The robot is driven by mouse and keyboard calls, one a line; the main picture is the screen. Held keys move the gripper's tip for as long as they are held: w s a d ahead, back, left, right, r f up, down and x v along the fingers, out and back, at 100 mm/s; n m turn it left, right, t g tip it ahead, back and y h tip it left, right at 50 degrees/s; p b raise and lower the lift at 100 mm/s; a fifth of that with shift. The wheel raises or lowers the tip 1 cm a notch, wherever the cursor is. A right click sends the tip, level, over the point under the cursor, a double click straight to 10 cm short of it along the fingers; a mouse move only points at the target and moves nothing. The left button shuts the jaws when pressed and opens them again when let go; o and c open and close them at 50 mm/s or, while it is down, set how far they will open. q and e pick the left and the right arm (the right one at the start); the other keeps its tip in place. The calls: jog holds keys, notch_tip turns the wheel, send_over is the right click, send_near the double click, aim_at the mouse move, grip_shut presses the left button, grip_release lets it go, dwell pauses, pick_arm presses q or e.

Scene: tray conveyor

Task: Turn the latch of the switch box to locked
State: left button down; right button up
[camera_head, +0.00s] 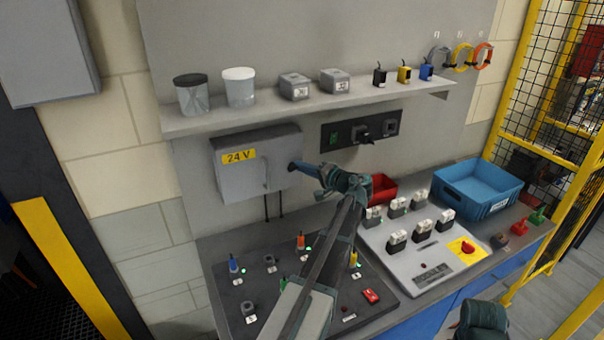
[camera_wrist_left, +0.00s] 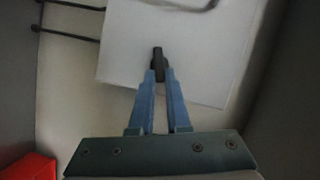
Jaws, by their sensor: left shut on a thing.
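The switch box (camera_head: 240,178) is a grey box with a yellow "24 V" label, on the wall under the shelf. Its door also fills the upper part of the left wrist view (camera_wrist_left: 205,65). My left gripper (camera_head: 294,166) reaches the right side of the box front. In the left wrist view its blue fingers (camera_wrist_left: 158,76) are shut on the small black latch (camera_wrist_left: 158,56). The latch lies in line with the fingers there. In the head view the fingers mostly hide it. I cannot tell whether it is at locked. The fingers of my right gripper are not seen.
A shelf (camera_head: 300,110) with jars and small parts runs above the box. A dark panel (camera_head: 235,285) with plugs and a light panel (camera_head: 430,268) with switches lie on the bench below. A red bin (camera_head: 382,187) and a blue crate (camera_head: 478,200) stand to the right.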

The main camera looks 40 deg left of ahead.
pick_arm(q)
jog(key=shift+f+m+y+b, duration=0.25)
jog(key=shift+m+y+b, duration=0.1)
jog(key=shift+m+b, duration=0.4)
jog(key=shift+f+m+y+b, duration=0.2)
jog(key=shift+m+y+b, duration=0.15)
jog(key=shift+m+b, duration=0.35)
jog(key=shift+m, duration=0.25)
jog(key=c, duration=0.9)
grip_release()
jog(key=shift+w, duration=0.1)
jog(key=shift+d, duration=0.1)
jog(key=d, duration=0.9)
jog(key=s+d, duration=0.1)
jog(key=d, duration=0.3)
jog(key=shift+s+d, duration=0.1)
jog(key=shift+d, duration=0.2)
